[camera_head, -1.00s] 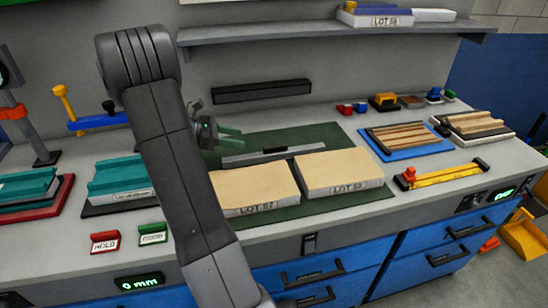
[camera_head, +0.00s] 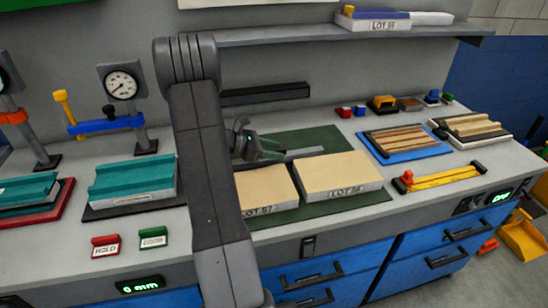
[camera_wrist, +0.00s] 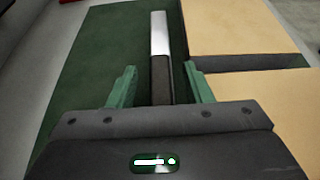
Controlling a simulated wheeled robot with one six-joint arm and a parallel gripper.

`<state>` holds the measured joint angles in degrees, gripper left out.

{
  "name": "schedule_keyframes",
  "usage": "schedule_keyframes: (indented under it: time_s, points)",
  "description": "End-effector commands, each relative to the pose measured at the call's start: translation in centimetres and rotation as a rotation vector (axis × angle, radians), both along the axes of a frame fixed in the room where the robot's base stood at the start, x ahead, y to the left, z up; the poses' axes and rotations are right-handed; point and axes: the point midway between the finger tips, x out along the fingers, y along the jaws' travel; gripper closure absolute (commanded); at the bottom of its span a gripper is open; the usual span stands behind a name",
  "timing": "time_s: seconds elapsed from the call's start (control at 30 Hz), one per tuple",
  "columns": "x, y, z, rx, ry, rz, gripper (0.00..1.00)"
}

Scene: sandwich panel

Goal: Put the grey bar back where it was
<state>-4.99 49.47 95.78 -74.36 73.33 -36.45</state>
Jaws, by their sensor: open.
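The grey bar (camera_head: 305,153) lies on the green mat (camera_head: 322,137) behind two cream panels, the left one marked LOT 57 (camera_head: 268,187) and the other LOT 58 (camera_head: 340,171). Its near part is hidden by my gripper in the head view. In the wrist view the grey bar (camera_wrist: 160,35) runs away from me, with a dark middle section nearer. My gripper (camera_wrist: 160,66) is open, with one green finger on each side of the dark section and visible gaps. My gripper also shows in the head view (camera_head: 268,147); whether the fingers are at bar height I cannot tell.
A black rail (camera_head: 265,93) is at the back wall. Teal profiles (camera_head: 135,178) stand left, with HOLD (camera_head: 105,246) and green (camera_head: 153,238) tags in front. A blue tray with wood strips (camera_head: 405,141) and a yellow tool (camera_head: 440,177) are at right.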

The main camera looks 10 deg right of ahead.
Motion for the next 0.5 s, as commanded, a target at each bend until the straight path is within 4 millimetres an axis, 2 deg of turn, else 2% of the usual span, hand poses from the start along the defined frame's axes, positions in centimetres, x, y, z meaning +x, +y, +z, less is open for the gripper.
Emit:
schedule_keyframes:
  time_s: [0.27,0.5]
  points:
    - [0.00,-0.29,-0.16,0.000,0.000,0.000,0.55]
    - [0.00,-0.27,-0.15,0.000,0.000,0.000,1.00]
